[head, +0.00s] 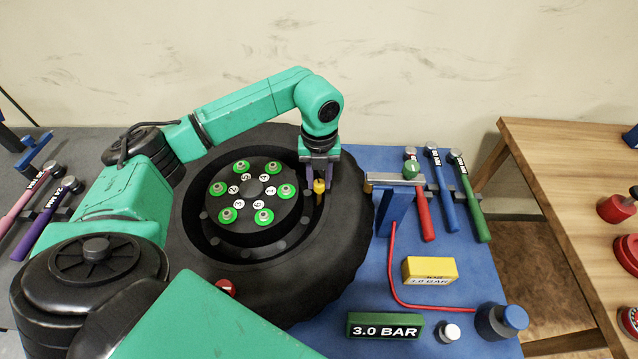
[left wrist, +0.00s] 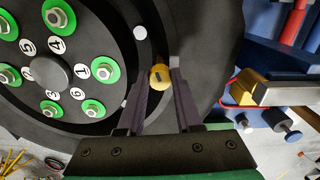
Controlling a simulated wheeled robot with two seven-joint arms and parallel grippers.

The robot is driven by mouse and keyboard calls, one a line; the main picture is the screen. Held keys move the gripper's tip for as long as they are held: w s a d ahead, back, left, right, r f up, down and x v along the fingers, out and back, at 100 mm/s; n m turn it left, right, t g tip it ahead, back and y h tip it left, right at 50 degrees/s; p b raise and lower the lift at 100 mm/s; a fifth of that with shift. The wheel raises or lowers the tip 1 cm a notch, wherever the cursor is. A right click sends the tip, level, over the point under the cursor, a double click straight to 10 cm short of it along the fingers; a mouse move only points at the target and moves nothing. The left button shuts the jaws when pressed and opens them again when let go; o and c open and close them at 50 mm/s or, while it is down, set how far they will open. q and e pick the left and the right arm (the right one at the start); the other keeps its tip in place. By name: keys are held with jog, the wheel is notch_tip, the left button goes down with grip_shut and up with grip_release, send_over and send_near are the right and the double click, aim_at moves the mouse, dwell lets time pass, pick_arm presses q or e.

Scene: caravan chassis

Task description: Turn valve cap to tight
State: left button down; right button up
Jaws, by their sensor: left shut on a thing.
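The yellow valve cap (head: 319,186) sits at the right side of the wheel hub, inside the black tyre (head: 345,235). In the left wrist view the cap (left wrist: 160,76) shows a dark mark on its top and lies between the fingertips. My left gripper (head: 319,178) reaches down from above and is shut on the cap; it also shows in the left wrist view (left wrist: 161,85). The hub (head: 254,187) carries several green-ringed nuts and numbered white discs. The valve stem under the cap is hidden. My right gripper is not in view.
A blue mat (head: 470,270) holds a yellow block (head: 429,270), a green "3.0 BAR" sign (head: 385,326) and a blue-capped cylinder (head: 501,320) on a red hose. Torque wrenches (head: 445,190) lie behind. A wooden table (head: 560,170) stands at the right.

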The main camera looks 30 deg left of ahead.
pick_arm(q)
jog(key=m+b, duration=0.3)
jog(key=m, duration=0.2)
jog(key=shift+w+m, duration=0.1)
jog(key=shift+m, duration=0.2)
jog(key=m+b, duration=0.2)
jog(key=m, duration=0.3)
jog(key=m+b, duration=0.2)
jog(key=m, duration=0.3)
jog(key=shift+d+m, duration=0.1)
jog(key=shift+m, duration=0.3)
jog(key=m+b, duration=0.1)
jog(key=m, duration=0.4)
jog(key=shift+r, duration=0.15)
jog(key=shift+m, duration=0.3)
jog(key=c, duration=0.6)
grip_release()
